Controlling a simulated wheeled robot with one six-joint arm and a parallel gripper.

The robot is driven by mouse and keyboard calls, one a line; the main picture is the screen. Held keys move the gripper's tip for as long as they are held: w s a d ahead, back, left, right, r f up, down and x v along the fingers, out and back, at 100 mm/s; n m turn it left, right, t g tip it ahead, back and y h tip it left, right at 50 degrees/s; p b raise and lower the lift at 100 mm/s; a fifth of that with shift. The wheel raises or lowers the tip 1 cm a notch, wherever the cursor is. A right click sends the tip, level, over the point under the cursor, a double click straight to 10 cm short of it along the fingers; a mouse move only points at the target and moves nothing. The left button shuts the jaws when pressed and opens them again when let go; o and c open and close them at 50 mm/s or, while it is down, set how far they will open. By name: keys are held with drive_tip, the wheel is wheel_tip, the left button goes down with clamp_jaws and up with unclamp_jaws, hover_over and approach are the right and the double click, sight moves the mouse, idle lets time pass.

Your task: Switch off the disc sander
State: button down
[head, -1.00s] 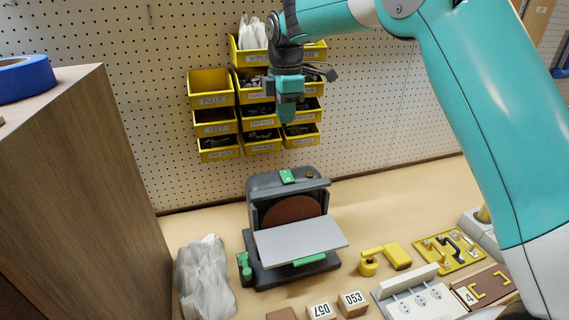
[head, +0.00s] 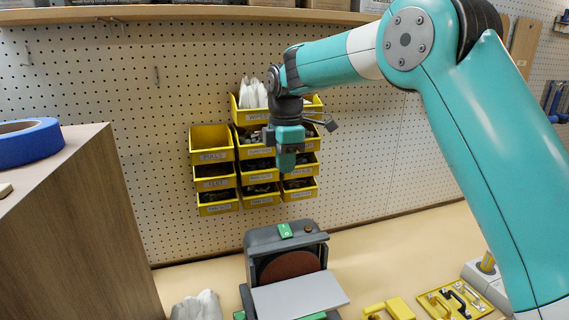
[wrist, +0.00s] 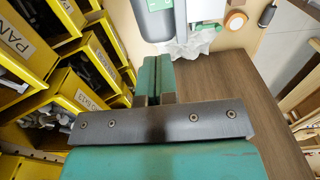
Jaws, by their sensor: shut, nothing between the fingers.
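The disc sander (head: 262,241) stands on the bench at the lower middle of the head view, its round brown disc (head: 290,266) behind a pale grey table (head: 300,297). A green switch piece (head: 285,230) sits on top of its dark housing; its on or off position is too small to tell. My gripper (head: 287,165) points down above and behind the sander in the picture, apart from it, in front of the yellow bins. Its teal fingers are shut and empty; they also show in the wrist view (wrist: 155,82). Part of the sander shows at that view's top edge.
Yellow labelled bins (head: 211,157) hang on the pegboard close behind my gripper. A wooden cabinet (head: 90,230) with blue tape (head: 28,142) stands at left. A crumpled clear bag (head: 198,307) lies left of the sander, yellow parts (head: 388,309) to its right.

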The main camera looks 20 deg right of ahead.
wheel_tip(320, 180, up, 12)
drive_tip(key=s, duration=0.1)
drive_tip(key=shift+s+r, duration=0.15)
drive_tip(key=shift+s, duration=0.25)
drive_tip(key=s+a+f+m+y, duration=0.1)
drive_tip(key=s+f+m, duration=0.2)
drive_tip(key=s, duration=0.8)
drive_tip(key=s+a+f+m+y+b, duration=0.1)
drive_tip(key=s+f+m, duration=0.3)
drive_tip(key=s, duration=0.7)
drive_tip(key=s+a+f+m+y+b, duration=0.1)
drive_tip(key=s+a+f+m+y, duration=0.1)
drive_tip(key=s+f, duration=0.5)
drive_tip(key=s+m, duration=0.1)
drive_tip(key=s, duration=0.3)
drive_tip(key=shift+s+a+f+m, duration=0.2)
drive_tip(key=shift+a+m, duration=0.15)
drive_tip(key=shift+m, duration=0.05)
